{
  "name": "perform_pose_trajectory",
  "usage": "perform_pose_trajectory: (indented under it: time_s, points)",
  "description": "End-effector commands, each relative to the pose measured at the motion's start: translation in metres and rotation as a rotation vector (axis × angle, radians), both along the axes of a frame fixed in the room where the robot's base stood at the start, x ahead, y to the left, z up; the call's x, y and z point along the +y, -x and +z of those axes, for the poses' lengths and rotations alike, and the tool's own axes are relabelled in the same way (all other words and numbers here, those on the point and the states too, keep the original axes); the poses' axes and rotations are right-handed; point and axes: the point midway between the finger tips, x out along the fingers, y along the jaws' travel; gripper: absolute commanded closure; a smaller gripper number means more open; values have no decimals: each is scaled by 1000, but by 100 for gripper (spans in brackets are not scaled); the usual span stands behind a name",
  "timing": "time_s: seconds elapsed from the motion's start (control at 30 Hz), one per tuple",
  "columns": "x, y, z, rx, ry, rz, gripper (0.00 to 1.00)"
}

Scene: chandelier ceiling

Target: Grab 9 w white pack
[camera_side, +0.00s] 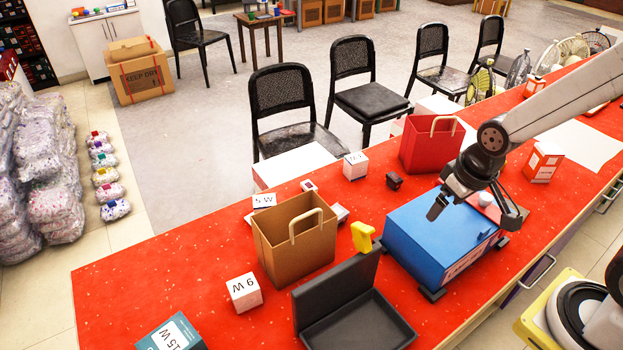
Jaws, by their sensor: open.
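The white 9 W pack (244,292) is a small box on the red table, left of the brown paper bag. My gripper (474,214) is open above the blue box (438,238), well to the right of the 9 W pack. Nothing shows between its fingers.
A teal 15 W box (171,334) is at the front left. A white 5 W box (355,165), a red bag (431,146) and a yellow-handled item (362,237) are also on the table. The red tabletop (150,275) left of the pack is clear.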

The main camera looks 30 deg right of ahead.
Motion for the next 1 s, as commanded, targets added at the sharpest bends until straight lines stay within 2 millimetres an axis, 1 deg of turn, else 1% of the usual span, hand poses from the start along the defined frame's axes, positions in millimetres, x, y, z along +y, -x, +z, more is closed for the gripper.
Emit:
perform_pose_trajectory:
  time_s: [0.2, 0.53, 0.87, 1.0]
  points:
    - [0, -1, 20, -5, 0, 0, 0]
    - [0, 0, 47, -3, 0, 0, 0]
    - [14, -9, 41, 52, 117, 255, 0]
    - [23, -15, 39, 78, 186, 398, 0]
